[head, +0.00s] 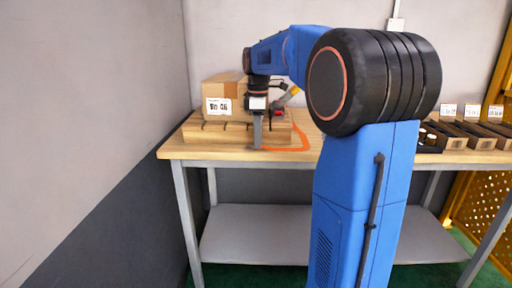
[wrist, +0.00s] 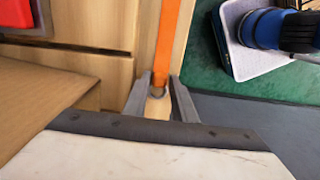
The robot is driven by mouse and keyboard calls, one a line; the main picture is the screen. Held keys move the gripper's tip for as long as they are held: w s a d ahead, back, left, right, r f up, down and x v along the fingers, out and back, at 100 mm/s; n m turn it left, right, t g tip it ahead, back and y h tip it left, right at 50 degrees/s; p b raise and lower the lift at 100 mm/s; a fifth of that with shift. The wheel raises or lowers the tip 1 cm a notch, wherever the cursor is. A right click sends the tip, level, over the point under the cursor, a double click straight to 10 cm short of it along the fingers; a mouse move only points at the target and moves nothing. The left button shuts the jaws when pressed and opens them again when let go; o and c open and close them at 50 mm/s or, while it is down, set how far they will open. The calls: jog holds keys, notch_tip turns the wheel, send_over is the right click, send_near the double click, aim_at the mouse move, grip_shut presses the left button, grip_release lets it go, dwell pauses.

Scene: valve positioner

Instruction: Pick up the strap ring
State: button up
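The strap ring (wrist: 157,91) is a small grey ring at the end of an orange strap (wrist: 170,40) in the wrist view. My gripper (wrist: 160,78) has its two grey fingers apart, one on each side of the ring and strap end. I see a gap at each side, so the fingers do not seem to touch the ring. In the head view my gripper (head: 257,146) points down at the bench's front edge. The orange strap (head: 301,140) curves over the bench there, and the ring cannot be made out.
A cardboard box (head: 222,92) stands on a wooden block (head: 203,130) beside my gripper, on the wooden bench (head: 185,152). Small bins (head: 480,140) with labels stand at the right end. A red item (wrist: 84,20) shows in the wrist view.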

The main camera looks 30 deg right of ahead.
jog(key=shift+f, duration=0.15)
grip_shut()
